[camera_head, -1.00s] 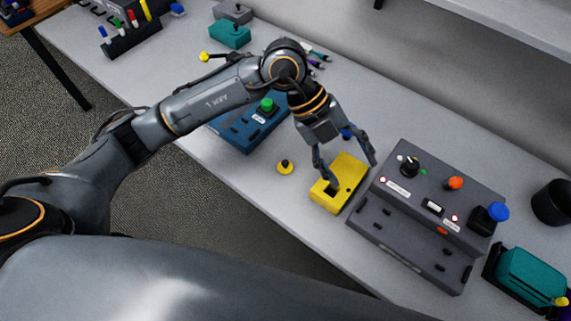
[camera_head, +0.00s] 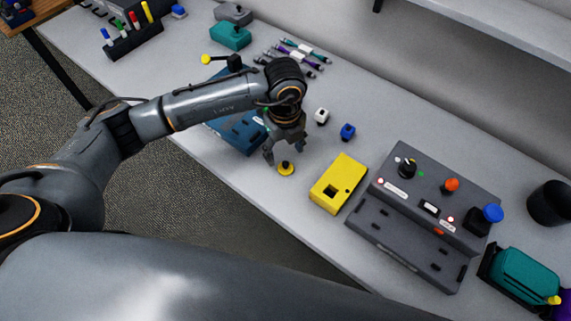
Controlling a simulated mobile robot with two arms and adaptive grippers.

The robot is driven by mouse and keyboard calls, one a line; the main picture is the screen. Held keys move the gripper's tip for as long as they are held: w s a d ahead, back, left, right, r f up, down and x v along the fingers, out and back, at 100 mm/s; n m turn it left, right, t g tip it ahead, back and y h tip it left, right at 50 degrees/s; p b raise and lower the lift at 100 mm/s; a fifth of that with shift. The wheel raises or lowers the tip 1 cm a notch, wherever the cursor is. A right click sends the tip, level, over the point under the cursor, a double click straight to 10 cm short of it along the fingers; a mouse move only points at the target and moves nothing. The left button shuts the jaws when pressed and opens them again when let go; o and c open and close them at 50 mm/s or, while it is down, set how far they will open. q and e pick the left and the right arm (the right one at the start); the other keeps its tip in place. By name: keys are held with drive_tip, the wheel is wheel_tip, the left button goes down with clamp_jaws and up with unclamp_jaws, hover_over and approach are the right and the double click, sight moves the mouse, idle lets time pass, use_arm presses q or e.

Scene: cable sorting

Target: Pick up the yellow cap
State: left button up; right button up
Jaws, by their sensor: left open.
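The yellow cap (camera_head: 286,169), a small round yellow piece with a dark knob on top, lies on the grey table near its front edge, left of the yellow box. My left gripper (camera_head: 283,158) is open and points down close above the cap. One finger is left of the cap and the other is up and to the right of it. I cannot tell whether the fingers touch it. The yellow box (camera_head: 337,183) has a dark square opening in its top. My right gripper does not show.
A grey control panel (camera_head: 425,215) with knobs stands right of the yellow box. A blue box (camera_head: 238,133) is partly hidden behind my left arm. Cables (camera_head: 297,57) lie at the back.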

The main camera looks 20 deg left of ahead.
sight(285, 163)
use_arm(q)
drive_tip(key=shift+f+p, duration=0.3)
drive_tip(key=shift+f, duration=0.05)
wheel_tip(285, 163, down, 4)
drive_tip(key=shift+s+d+r+p, duration=0.1)
drive_tip(key=shift+s+r+p, duration=0.05)
drive_tip(key=shift+p, duration=0.6)
drive_tip(key=shift+f, duration=0.4)
drive_tip(key=shift+c, duration=0.4)
drive_tip(key=c, duration=0.8)
